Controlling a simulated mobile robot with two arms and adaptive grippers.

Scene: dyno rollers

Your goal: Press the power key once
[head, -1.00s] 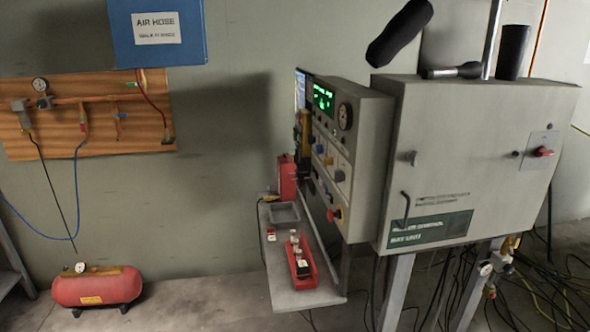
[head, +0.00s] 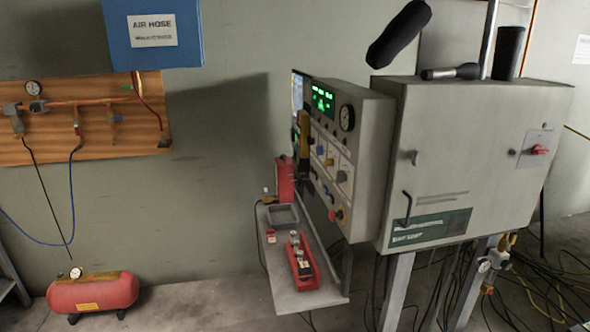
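A grey control console (head: 365,150) stands right of centre, its front facing left and seen at a steep angle. It carries a lit green display (head: 323,100), a round gauge (head: 346,117), several coloured knobs or buttons, and a red one (head: 339,214) low on the front. I cannot tell which control is the power key; the labels are too small to read. Neither of my grippers is in view.
A grey shelf (head: 280,284) below the console holds a red tray (head: 302,262) and a grey bin (head: 283,215). A large grey cabinet (head: 475,150) adjoins the console at right. A red air tank (head: 93,294) sits on the floor at left. Cables lie at lower right.

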